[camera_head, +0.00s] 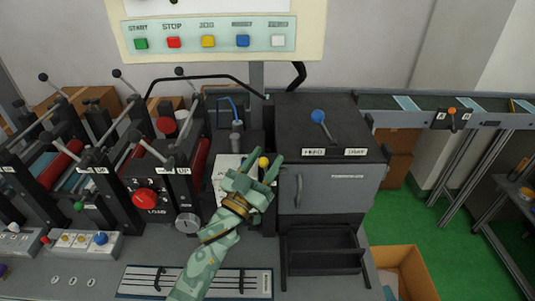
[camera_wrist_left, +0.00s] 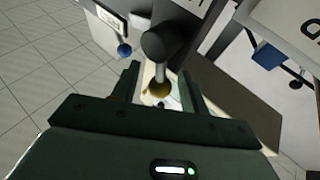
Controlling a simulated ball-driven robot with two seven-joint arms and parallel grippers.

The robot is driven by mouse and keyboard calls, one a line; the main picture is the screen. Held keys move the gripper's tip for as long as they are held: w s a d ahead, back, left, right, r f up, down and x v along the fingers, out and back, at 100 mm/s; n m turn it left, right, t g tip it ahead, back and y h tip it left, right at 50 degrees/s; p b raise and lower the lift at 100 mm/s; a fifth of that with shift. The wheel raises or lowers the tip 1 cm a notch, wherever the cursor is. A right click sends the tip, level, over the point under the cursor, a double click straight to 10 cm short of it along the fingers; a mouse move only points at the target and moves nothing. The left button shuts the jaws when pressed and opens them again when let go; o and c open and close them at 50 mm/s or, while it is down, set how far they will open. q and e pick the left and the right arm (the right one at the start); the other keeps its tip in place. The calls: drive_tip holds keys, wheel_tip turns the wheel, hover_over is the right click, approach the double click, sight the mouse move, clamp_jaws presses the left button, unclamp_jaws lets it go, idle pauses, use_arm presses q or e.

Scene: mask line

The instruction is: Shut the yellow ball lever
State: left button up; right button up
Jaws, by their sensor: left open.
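The yellow ball (camera_head: 263,162) of the lever shows in the head view, just past my left gripper, in front of the grey cabinet's left side. My left gripper (camera_head: 260,172) comes up from below, its fingers spread on either side of the ball. In the left wrist view a dull yellow ball (camera_wrist_left: 160,89) lies between the open fingers of my left gripper (camera_wrist_left: 158,80). A grey stem and a dark round end (camera_wrist_left: 165,40) stand beyond it. I cannot tell whether a finger touches the ball. The lever's base is mostly hidden by the hand. My right gripper is not in view.
A blue ball lever (camera_head: 318,117) stands on the dark cabinet top right of the hand. A red knob (camera_head: 145,197) and rollers are to the left. A button panel (camera_head: 210,40) hangs above. A cardboard box (camera_head: 410,270) stands on the green floor at right.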

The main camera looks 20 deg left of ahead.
use_arm(q)
drive_tip(key=shift+x, duration=0.75)
clamp_jaws()
drive_tip(key=m+p, duration=0.1)
drive_tip(key=m+g+p, duration=0.1)
drive_tip(key=p, duration=0.1)
drive_tip(key=d+p, duration=0.1)
drive_tip(key=p, duration=0.1)
drive_tip(key=shift+w+r+m+g+h, duration=0.2)
drive_tip(key=shift+r+m+g+h, duration=0.1)
drive_tip(key=shift+m+g, duration=0.1)
drive_tip(key=shift+d+f, duration=0.1)
drive_tip(key=shift+f, duration=0.3)
unclamp_jaws()
